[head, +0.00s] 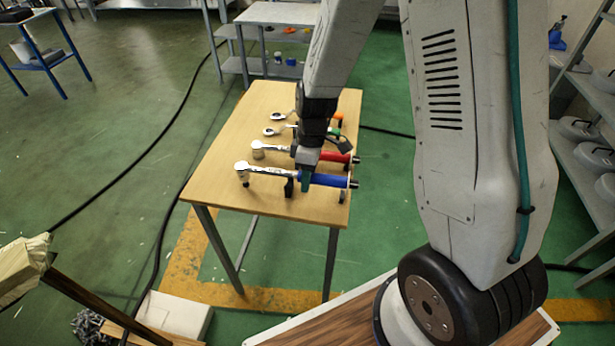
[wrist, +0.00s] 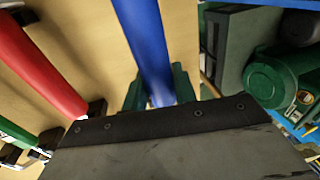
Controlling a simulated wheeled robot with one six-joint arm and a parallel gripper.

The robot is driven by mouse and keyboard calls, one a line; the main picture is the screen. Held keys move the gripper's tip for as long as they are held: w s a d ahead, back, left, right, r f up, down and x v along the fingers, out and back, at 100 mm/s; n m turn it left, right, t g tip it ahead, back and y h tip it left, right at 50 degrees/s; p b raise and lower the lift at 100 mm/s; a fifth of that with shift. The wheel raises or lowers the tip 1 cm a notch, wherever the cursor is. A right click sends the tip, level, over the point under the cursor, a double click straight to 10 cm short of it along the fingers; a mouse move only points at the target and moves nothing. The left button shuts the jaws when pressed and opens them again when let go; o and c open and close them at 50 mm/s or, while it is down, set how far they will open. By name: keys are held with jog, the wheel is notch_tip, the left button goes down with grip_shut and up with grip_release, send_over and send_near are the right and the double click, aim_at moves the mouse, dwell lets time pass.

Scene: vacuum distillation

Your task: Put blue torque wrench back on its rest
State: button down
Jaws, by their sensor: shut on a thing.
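The blue torque wrench (head: 326,180) lies across the near end of the wooden table, its silver ratchet head (head: 242,168) to the left and its blue handle to the right. A dark rest (head: 290,186) shows under its shaft, and another dark support (head: 343,195) is near the handle end. I cannot tell whether the wrench bears on them. My gripper (head: 306,180) points down and is shut on the blue wrench where shaft and handle meet. In the wrist view the blue handle (wrist: 146,40) runs between the green fingers (wrist: 158,92); the grip itself is partly hidden.
A red-handled wrench (head: 334,156) lies parallel just behind, with green and orange (head: 336,117) ones farther back. The wooden table's (head: 220,150) left part is bare. A grey shelf (head: 585,150) stands at the right.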

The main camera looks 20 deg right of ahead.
jog(key=shift+w+d+x, duration=0.1)
jog(key=shift+x, duration=0.6)
jog(key=shift+w+d+x, duration=0.1)
jog(key=shift+d+x, duration=0.05)
jog(key=shift+x, duration=0.5)
jog(key=c, duration=1)
grip_release()
jog(key=shift+f, duration=0.1)
jog(key=shift+c, duration=0.2)
jog(key=shift+m, duration=0.7)
jog(key=v, duration=0.7)
jog(key=shift+s+r, duration=0.35)
jog(key=shift+r, duration=0.05)
jog(key=s+m, duration=0.1)
jog(key=s+r+m+g, duration=0.1)
jog(key=s, duration=0.1)
jog(key=shift+r, duration=0.15)
jog(key=s+d+r+m+t+h, duration=0.1)
jog(key=s+r+m+t, duration=0.3)
jog(key=s+r, duration=1.5)
notch_tip(320, 180, up, 2)
jog(key=m+h, duration=0.1)
jog(key=m, duration=0.2)
jog(key=shift+d, duration=0.4)
